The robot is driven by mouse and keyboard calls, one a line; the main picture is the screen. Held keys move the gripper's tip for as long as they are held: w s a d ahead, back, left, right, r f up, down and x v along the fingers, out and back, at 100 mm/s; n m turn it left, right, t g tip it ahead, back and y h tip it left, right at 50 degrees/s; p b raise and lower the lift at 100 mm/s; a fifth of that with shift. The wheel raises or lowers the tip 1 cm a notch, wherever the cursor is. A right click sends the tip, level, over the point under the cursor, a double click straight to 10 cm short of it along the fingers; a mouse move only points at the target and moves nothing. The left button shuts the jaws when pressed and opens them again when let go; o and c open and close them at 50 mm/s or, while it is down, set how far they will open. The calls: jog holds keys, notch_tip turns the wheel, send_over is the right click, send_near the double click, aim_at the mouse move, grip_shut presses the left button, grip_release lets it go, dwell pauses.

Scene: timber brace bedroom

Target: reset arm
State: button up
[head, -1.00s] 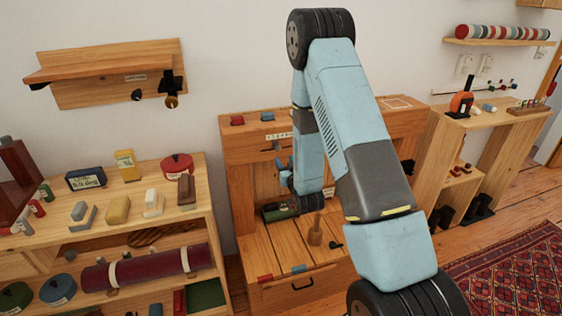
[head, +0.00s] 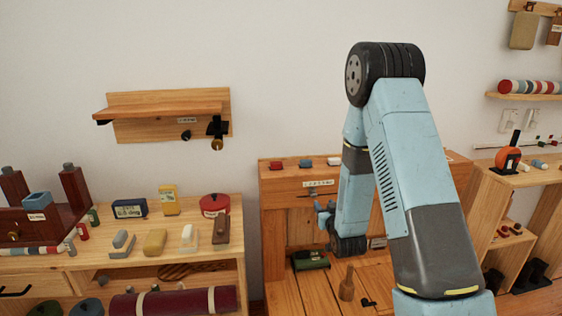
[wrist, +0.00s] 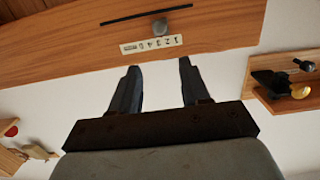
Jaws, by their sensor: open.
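My gripper (head: 325,213) hangs at the end of my folded arm, in front of the wooden cabinet (head: 278,214). Its small jaws are hard to make out in the head view. In the wrist view my gripper (wrist: 159,66) shows two dark fingers spread apart, with nothing between them. Beyond the fingertips is a wooden panel bearing a number label (wrist: 151,44) and a dark knob (wrist: 159,26). The forearm covers much of the cabinet's right part.
A shelf unit (head: 215,248) with tins and blocks stands left. A wall shelf (head: 160,108) hangs above it. A green item (head: 310,260) and wooden peg (head: 347,284) are on the cabinet's lower surface. A stand with an orange object (head: 508,158) is at right.

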jog(key=s+d+r+g+h, duration=0.1)
jog(key=s+r+g, duration=0.3)
jog(key=r, duration=0.5)
jog(key=s+d+r+g, duration=0.2)
jog(key=s+r, duration=0.4)
jog(key=r, duration=0.3)
jog(key=s+r+g, duration=0.2)
jog(key=s+r, duration=0.2)
jog(key=s, duration=1)
jog(key=s+d+r+m+g, duration=0.1)
jog(key=s+r+g, duration=0.2)
jog(key=s, duration=1)
jog(key=shift+s+r+h, duration=0.4)
jog(key=shift+r, duration=0.45)
